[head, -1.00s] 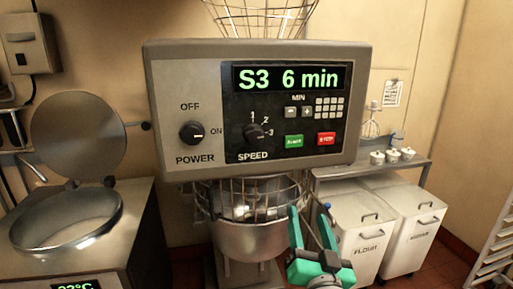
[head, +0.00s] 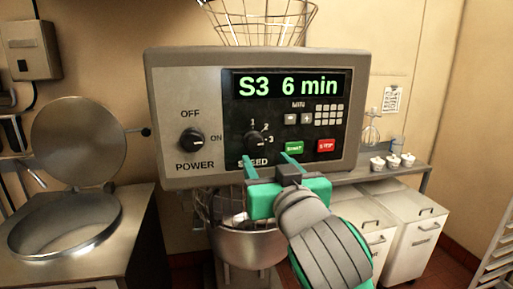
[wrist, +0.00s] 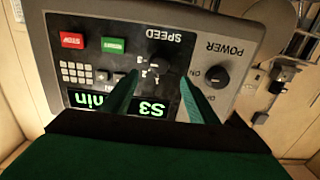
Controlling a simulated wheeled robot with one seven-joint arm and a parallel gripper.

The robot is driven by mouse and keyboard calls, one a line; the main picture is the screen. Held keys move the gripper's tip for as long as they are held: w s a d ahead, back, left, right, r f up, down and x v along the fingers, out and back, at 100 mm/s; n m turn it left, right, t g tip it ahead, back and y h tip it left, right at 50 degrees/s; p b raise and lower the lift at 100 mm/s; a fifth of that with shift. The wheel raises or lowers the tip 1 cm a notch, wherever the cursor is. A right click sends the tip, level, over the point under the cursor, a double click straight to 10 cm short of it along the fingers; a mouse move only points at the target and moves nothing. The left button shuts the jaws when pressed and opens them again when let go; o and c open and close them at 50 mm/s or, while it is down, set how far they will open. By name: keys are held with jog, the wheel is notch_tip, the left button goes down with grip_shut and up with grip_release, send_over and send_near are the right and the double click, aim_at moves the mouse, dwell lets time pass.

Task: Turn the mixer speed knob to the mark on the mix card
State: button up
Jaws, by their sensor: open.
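The black speed knob (head: 256,139) sits on the dark part of the mixer panel (head: 190,90), above the SPEED label and beside marks 1, 2 and 3. Its pointer seems to face right, near 3, but is small. My gripper (head: 266,159) is open and empty, its teal fingers pointing at the panel just below the knob in the head view. In the wrist view the panel is upside down, and the knob (wrist: 160,55) shows between and beyond the fingers. Contact is not visible. A small paper (head: 391,99) hangs on the wall; its text is unreadable.
The display (head: 290,82) reads "S3 6 min". The power knob (head: 192,141) is at left; the green start button (head: 294,147) and red stop button (head: 326,146) are close right of my fingers. A wire guard and bowl (head: 250,245) are below.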

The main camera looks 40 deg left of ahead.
aim_at(256, 145)
jog(key=x, duration=1)
jog(key=shift+d, duration=0.1)
jog(key=c, duration=1)
